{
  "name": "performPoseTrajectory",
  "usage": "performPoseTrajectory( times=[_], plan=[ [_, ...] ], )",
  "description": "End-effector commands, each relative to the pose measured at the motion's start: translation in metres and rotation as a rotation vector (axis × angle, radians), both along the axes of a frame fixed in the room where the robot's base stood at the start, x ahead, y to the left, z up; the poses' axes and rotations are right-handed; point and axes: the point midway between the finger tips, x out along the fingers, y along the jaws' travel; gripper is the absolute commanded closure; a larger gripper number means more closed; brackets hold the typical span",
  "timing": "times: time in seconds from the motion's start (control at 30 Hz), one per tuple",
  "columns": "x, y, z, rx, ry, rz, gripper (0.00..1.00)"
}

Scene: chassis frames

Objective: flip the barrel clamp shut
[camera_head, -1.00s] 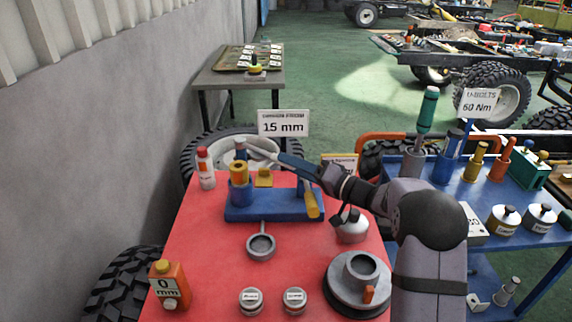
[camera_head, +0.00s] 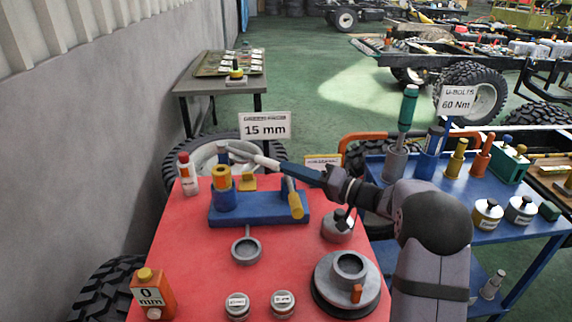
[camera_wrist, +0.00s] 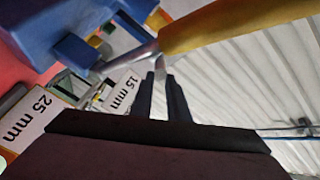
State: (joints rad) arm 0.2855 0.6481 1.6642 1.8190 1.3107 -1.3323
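The barrel clamp stands on a blue base (camera_head: 262,212) on the red table. A blue barrel with a yellow ring (camera_head: 221,179) rises at its left end, and a yellow handle (camera_head: 295,203) slants down at its right. A pale metal arm reaches over the base toward a blue-grey tip above the barrel. My gripper (camera_head: 300,172) reaches left over the base, above the handle. In the wrist view, the handle (camera_wrist: 235,27) and metal arm lie just beyond my dark fingertips. The fingers (camera_wrist: 162,82) are close together with a narrow gap; whether they touch metal is unclear.
A 15 mm sign (camera_head: 265,126) stands behind the clamp. A blue cart (camera_head: 483,234) stands at right.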

Motion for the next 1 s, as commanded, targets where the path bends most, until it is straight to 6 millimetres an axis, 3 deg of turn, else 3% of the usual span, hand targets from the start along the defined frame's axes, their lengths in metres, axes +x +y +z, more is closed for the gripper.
performPoseTrajectory(
  times=[0.03, 0.23, 0.6, 1.0],
  plan=[
    [0.006, -0.004, 0.010, 0.018, -0.005, 0.010, 1.00],
    [0.025, -0.029, 0.025, 0.086, 0.064, 0.082, 1.00],
    [0.038, -0.081, 0.021, 0.142, 0.279, 0.198, 1.00],
    [0.037, -0.092, 0.016, 0.145, 0.345, 0.216, 1.00]
  ],
)
